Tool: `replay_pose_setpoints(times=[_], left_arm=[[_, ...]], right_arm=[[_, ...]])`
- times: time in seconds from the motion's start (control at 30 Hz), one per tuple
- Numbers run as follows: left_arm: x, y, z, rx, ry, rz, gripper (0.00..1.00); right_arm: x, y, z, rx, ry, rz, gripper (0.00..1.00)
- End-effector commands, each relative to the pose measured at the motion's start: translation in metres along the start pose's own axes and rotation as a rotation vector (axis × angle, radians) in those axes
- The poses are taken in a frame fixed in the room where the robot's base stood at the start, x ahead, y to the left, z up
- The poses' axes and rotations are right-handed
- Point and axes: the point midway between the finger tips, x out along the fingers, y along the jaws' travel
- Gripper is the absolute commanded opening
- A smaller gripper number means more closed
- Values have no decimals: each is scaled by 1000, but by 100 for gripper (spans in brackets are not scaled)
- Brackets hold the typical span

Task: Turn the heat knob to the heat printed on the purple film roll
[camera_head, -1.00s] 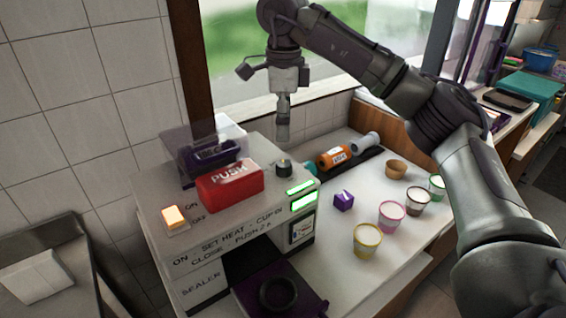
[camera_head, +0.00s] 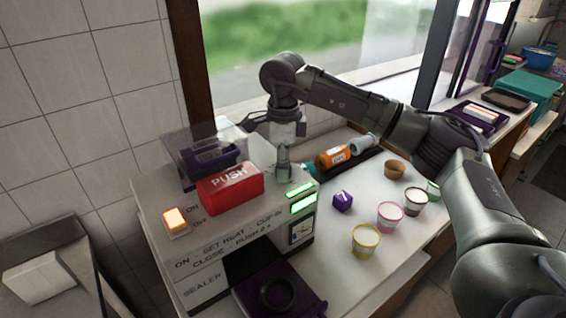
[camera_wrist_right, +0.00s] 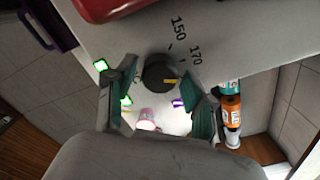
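My right gripper (camera_head: 284,178) points down over the heat knob at the back right of the sealer's top (camera_head: 150,190). In the right wrist view the dark round knob (camera_wrist_right: 160,74) lies between the spread teal-padded fingers, with gaps at its sides. A yellow pointer on the knob faces right. The printed marks 150 (camera_wrist_right: 179,27) and 170 (camera_wrist_right: 196,55) show beside it. In the head view the gripper hides the knob. A dark purple piece (camera_head: 212,155) sits under the sealer's clear cover; I can read no number on it. My left gripper is out of view.
The red PUSH block (camera_head: 230,187) stands left of the gripper. An orange roll (camera_head: 332,157) and a pale roll (camera_head: 362,145) lie by the window. A purple cube (camera_head: 343,201) and several cups, including a yellow-rimmed one (camera_head: 365,241), stand on the white counter.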

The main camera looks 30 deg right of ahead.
Motion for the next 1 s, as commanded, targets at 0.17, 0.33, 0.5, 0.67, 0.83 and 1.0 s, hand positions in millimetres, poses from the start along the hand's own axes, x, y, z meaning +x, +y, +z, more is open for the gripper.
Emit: replay_pose_setpoints(times=[0.17, 0.33, 0.5, 0.67, 0.83, 1.0], left_arm=[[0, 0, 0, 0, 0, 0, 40], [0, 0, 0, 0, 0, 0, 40], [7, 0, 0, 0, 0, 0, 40], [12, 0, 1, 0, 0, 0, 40], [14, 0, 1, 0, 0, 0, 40], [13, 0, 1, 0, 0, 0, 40]], right_arm=[[0, 0, 0, 0, 0, 0, 18], [0, 0, 0, 5, 0, 0, 3], [2, 0, 1, 123, 1, 1, 3], [1, -1, 1, 289, -1, 0, 3], [0, -1, 0, 379, 1, 0, 3], [0, -1, 0, 387, 1, 0, 3]])
